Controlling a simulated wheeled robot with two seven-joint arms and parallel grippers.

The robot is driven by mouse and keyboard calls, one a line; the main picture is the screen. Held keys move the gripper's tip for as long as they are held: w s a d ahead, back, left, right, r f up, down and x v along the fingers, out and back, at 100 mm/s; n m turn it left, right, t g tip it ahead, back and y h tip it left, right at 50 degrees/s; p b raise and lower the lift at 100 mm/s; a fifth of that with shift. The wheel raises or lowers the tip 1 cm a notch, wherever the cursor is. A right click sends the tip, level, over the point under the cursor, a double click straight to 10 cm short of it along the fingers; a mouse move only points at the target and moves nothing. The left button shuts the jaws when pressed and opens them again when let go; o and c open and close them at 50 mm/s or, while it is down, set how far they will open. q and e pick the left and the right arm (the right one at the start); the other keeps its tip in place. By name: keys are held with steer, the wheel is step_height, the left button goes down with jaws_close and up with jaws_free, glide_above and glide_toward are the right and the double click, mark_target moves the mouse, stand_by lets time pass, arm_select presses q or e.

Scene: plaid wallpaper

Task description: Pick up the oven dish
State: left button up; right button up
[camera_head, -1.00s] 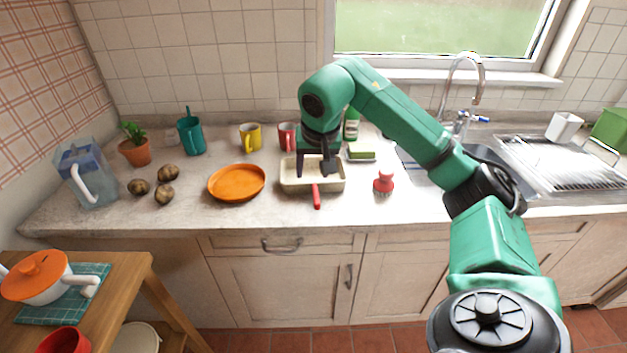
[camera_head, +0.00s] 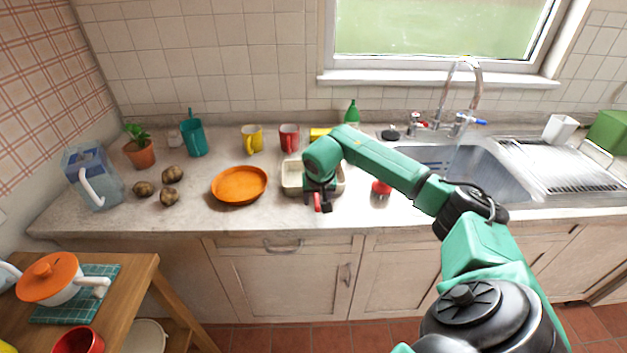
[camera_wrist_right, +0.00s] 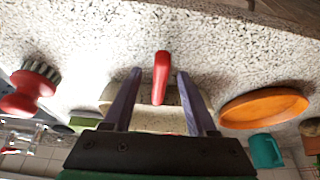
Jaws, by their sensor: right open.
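The oven dish (camera_head: 289,178) is a cream rectangular dish on the counter, partly hidden by my right arm in the head view. It also shows behind the fingers in the right wrist view (camera_wrist_right: 108,98). A red handle (camera_wrist_right: 161,78) sticks out from the dish's front side; I cannot tell whether it belongs to the dish or lies in it. My right gripper (camera_head: 316,201) is open at the dish's front side, pointing down. In the wrist view its fingers stand on either side of the red handle, with gaps showing. My left gripper is not in view.
An orange plate (camera_head: 239,185) lies left of the dish and a red brush (camera_head: 381,188) stands to its right. Yellow (camera_head: 251,139) and red (camera_head: 289,137) mugs stand behind. The sink (camera_head: 470,170) is farther right. The counter front is clear.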

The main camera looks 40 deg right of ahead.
jaws_close()
steer(key=shift+r, duration=0.15)
stand_by(1.1)
